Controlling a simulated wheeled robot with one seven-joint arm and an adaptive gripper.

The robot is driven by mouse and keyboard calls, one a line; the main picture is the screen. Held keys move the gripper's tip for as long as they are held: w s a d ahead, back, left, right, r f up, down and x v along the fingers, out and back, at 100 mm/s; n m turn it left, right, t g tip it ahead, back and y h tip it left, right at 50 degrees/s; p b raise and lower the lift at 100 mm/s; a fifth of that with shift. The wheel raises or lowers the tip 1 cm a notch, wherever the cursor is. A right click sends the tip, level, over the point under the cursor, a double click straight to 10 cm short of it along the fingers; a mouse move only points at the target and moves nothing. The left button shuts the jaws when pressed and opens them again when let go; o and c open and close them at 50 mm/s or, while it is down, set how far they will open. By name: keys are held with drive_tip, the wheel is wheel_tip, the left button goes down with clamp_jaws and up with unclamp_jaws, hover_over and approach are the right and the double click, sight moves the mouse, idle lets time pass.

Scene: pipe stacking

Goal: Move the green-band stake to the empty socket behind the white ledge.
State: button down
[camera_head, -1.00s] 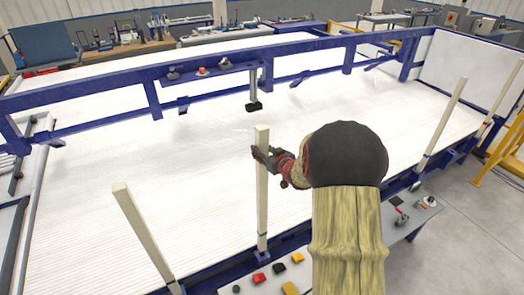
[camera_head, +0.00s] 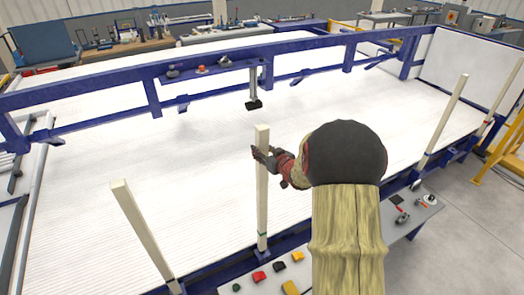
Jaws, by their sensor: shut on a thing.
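The green-band stake (camera_head: 262,205) stands about upright at the near blue rail, with a green band low on it. Its foot is at a blue socket (camera_head: 262,256) on that rail; I cannot tell how deep it sits. My gripper (camera_head: 262,154) is shut on the stake near its top, coming from the right. The wide white ribbed surface (camera_head: 120,190) lies behind the stake. A far blue rail (camera_head: 210,66) with several brackets runs along its back; I cannot tell which one is the empty socket.
Other pale stakes stand on the near side: one tilted at left (camera_head: 143,230), one at right (camera_head: 442,125), and one with a red band at far right (camera_head: 500,95). A grey shelf with coloured blocks (camera_head: 278,266) lies in front. A yellow railing (camera_head: 505,145) stands at right.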

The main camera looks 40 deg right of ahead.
drive_tip(key=shift+f+b, duration=0.6)
drive_tip(key=shift+f, duration=0.3)
drive_tip(key=shift+f+b, duration=0.9)
drive_tip(key=shift+f, duration=0.1)
drive_tip(key=c, duration=1.7)
unclamp_jaws()
drive_tip(key=o, duration=0.5)
drive_tip(key=shift+f, duration=0.1)
